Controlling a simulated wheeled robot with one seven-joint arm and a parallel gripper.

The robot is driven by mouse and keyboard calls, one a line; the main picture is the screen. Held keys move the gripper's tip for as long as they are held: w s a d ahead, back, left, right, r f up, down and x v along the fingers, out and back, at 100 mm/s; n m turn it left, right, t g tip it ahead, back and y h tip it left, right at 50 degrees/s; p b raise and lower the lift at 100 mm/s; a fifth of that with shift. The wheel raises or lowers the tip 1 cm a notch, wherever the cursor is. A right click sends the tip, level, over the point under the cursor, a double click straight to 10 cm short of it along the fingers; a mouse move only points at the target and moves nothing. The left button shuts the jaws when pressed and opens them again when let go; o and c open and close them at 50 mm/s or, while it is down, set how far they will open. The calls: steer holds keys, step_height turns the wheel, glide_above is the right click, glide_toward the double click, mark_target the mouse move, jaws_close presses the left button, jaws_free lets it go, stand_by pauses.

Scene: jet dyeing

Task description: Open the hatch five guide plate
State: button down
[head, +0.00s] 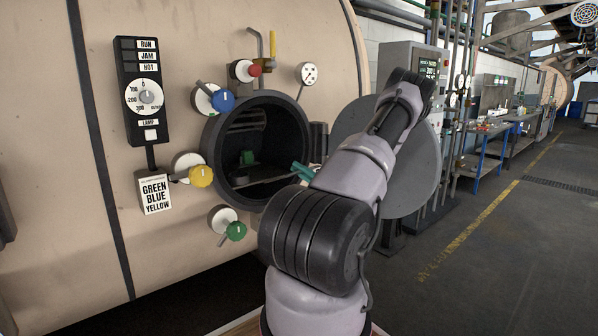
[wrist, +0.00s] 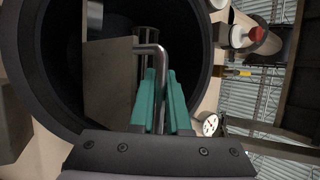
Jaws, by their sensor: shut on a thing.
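The round hatch (head: 213,148) in the tan vessel stands open, with a dark interior. Its dark ring also shows in the wrist view (wrist: 32,62). A flat grey-brown plate (wrist: 108,80) stands inside the opening in the wrist view, with a bent metal handle (wrist: 150,48) at its edge. My gripper (wrist: 161,78) is shut on this handle, one teal finger on each side of it. In the head view my gripper (head: 303,170) is at the right side of the opening, and my arm hides part of the rim. No hatch number is readable.
The round grey door (head: 418,172) is swung out to the right, behind my arm. Blue (head: 222,100), yellow (head: 201,176), green (head: 236,231) and red (head: 254,70) knobs surround the hatch. A gauge (head: 307,73) sits at upper right. Open floor lies to the right.

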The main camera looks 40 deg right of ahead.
steer(key=shift+s+d+r, duration=0.1)
steer(key=shift+d, duration=0.1)
stand_by(0.6)
steer(key=c, duration=0.9)
jaws_free()
steer(key=shift+s, duration=0.15)
steer(key=shift+a, duration=0.1)
steer(key=v, duration=1)
steer(key=shift+s+f, duration=0.2)
steer(key=shift+f, duration=0.05)
